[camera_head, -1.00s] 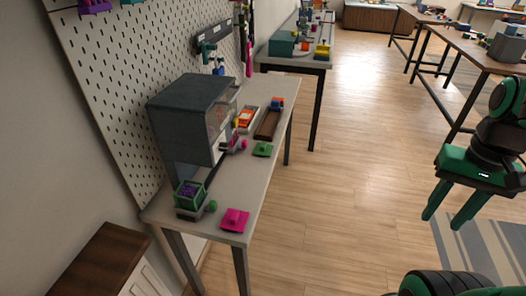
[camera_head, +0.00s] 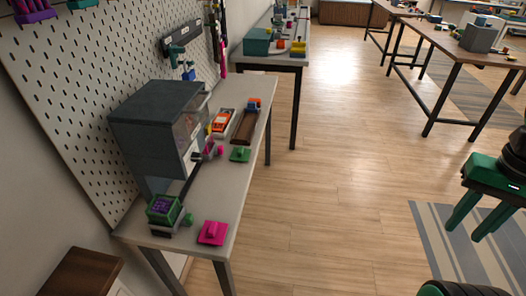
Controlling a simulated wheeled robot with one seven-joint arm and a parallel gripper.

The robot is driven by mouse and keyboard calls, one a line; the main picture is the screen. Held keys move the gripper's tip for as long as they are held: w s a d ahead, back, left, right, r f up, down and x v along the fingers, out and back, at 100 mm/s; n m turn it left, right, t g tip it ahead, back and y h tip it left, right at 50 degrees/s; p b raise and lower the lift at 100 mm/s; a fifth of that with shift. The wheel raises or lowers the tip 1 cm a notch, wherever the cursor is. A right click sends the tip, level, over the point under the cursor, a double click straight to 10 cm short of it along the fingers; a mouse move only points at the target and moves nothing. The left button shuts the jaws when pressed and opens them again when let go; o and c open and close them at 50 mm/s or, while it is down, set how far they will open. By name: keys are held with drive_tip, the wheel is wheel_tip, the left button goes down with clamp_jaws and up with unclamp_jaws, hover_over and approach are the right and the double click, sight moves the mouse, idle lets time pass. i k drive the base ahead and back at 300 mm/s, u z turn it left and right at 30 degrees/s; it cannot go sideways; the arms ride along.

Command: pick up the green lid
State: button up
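The green lid (camera_head: 240,154) is a small flat square with a raised knob. It lies on the grey workbench (camera_head: 226,178) near its right edge, just below a brown tray. My gripper (camera_head: 472,222) is at the far right of the view, over the floor and well apart from the bench. Its two green fingers are spread, with nothing between them. The rest of my arm is cut off by the right edge.
A pink lid (camera_head: 212,233) lies at the bench's near end, beside a green box with purple contents (camera_head: 163,208). A grey machine (camera_head: 158,128) stands along the pegboard (camera_head: 85,85). The brown tray (camera_head: 243,128) lies behind the green lid. The wooden floor (camera_head: 320,200) between bench and gripper is clear.

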sight(240, 155)
drive_tip(key=z, duration=0.15)
drive_tip(key=i, duration=0.8)
drive_tip(key=u, duration=1)
